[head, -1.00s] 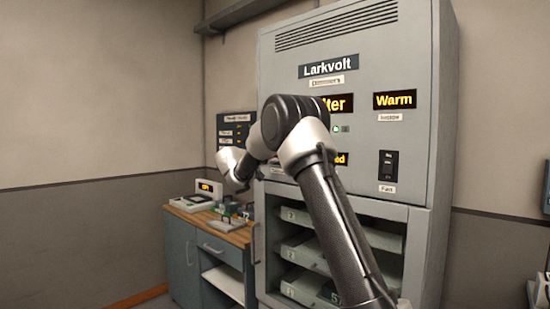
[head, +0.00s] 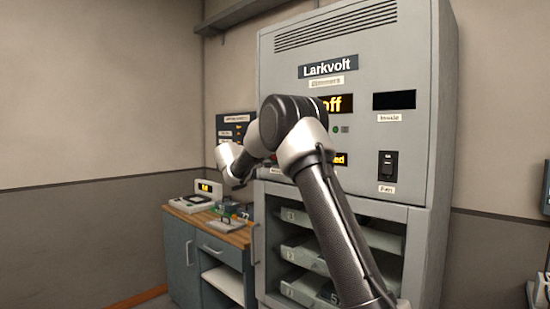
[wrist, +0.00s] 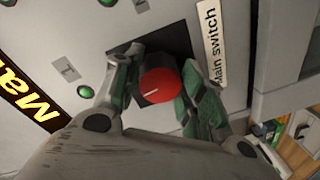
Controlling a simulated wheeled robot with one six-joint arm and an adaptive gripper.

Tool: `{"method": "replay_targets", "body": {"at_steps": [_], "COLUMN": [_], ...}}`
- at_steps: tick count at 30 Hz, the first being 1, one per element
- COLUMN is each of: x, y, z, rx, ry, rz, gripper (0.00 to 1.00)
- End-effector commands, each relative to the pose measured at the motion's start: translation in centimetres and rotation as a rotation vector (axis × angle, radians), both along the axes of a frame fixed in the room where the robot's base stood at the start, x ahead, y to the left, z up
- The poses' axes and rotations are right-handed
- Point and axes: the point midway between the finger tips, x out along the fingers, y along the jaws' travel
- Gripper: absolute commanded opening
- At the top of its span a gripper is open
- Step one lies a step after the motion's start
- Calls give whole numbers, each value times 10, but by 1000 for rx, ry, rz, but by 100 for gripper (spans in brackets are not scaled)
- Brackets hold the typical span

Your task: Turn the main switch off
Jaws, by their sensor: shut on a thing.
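The main switch is a red round knob (wrist: 165,78) with a white pointer line, on a dark plate beside the "Main switch" label (wrist: 210,45) in the wrist view. The pointer line lies nearly level in that picture. My gripper (wrist: 160,88) has its green-padded fingers on both sides of the knob and is shut on it. In the head view my arm hides the knob and the gripper. The "Inside" display (head: 394,100) is dark.
A black "Fan" rocker switch (head: 388,165) sits on the cabinet's right. Open shelves with trays (head: 305,250) are below. A wooden-topped workbench (head: 232,236) with small devices stands at the left.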

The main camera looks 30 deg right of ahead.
Motion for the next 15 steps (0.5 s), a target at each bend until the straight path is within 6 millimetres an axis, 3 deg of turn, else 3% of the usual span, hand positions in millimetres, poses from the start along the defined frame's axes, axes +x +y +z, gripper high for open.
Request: {"method": "replay_targets", "body": {"at_steps": [15], "x": [1], "y": [1], "z": [2], "rx": [-154], "ry": [424], "rz": [2], "gripper": [16]}}
